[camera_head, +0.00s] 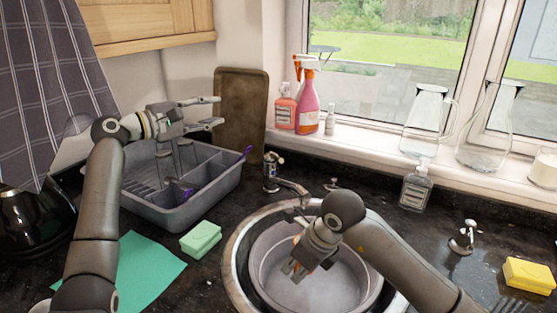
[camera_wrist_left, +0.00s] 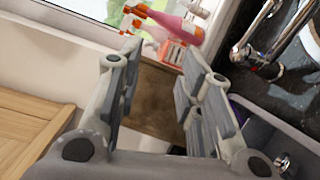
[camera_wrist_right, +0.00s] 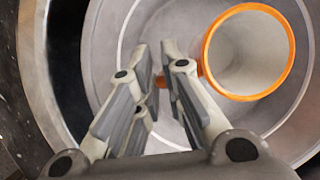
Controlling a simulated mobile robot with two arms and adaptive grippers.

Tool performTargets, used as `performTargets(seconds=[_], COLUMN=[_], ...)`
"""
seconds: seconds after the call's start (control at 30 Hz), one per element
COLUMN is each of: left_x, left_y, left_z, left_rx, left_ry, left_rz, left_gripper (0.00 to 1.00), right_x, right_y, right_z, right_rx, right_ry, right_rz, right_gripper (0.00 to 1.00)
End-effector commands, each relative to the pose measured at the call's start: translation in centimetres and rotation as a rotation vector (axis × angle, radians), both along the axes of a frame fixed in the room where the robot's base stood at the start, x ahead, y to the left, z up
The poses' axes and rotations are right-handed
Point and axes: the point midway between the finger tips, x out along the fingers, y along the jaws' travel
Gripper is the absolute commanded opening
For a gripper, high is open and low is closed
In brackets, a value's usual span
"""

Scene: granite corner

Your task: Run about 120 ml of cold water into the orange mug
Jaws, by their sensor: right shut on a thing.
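The orange mug (camera_wrist_right: 248,55) shows in the right wrist view as an orange rim around a pale inside, with no water visible in it. My right gripper (camera_wrist_right: 168,70) is shut on the mug's orange handle, at the mug's left in that view. In the head view this gripper (camera_head: 297,268) is over the sink bowl and the mug is mostly hidden behind it. The chrome tap (camera_head: 292,186) stands at the sink's back edge, its spout reaching toward the bowl. My left gripper (camera_head: 212,112) is open and empty above the dish rack; its fingers (camera_wrist_left: 155,95) are apart.
A grey round bowl (camera_head: 262,268) sits in the round sink (camera_head: 232,258). The dish rack (camera_head: 215,190), a green sponge (camera_head: 201,240) and a green cloth (camera_head: 150,265) are left. Bottles (camera_head: 308,105) and glass jugs (camera_head: 424,125) line the sill. A soap bottle (camera_head: 415,188) and yellow sponge (camera_head: 529,275) are right.

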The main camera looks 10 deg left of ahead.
Motion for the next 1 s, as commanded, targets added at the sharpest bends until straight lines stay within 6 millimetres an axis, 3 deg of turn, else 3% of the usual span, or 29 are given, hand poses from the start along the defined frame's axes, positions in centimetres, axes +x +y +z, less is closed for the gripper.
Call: performTargets(seconds=[0.03,0.1,0.2,0.3,0.47,0.8,1.0], left_x=[-0.3,-0.9,-1.8,-2.3,-1.9,1.5,2.9], left_y=[-1.8,-3.9,-5.8,-6.9,-8.3,-13.5,-15.5], left_z=[-2.9,-6.1,-9.2,-10.8,-11.7,-13.3,-14.0], left_rx=[0.031,0.069,0.107,0.126,0.132,0.131,0.131], left_ry=[0.047,0.097,0.146,0.170,0.180,0.180,0.178], left_rz=[-0.055,-0.124,-0.196,-0.238,-0.255,-0.253,-0.250], left_gripper=[0.34,0.34,0.34,0.34,0.34,0.34,0.34], right_x=[0.0,0.0,0.0,0.0,0.0,0.0,0.0], right_y=[0.0,0.0,0.0,0.0,0.0,0.0,0.0], right_z=[0.1,0.1,0.1,0.1,0.1,0.1,0.1], right_rx=[0.000,0.000,0.000,0.000,0.000,0.000,0.000], right_ry=[-0.001,-0.001,-0.001,-0.001,-0.001,-0.001,-0.001], right_rz=[0.000,0.000,0.000,0.000,0.000,0.000,0.000], right_gripper=[0.00,0.00,0.00,0.00,0.00,0.00,0.00])
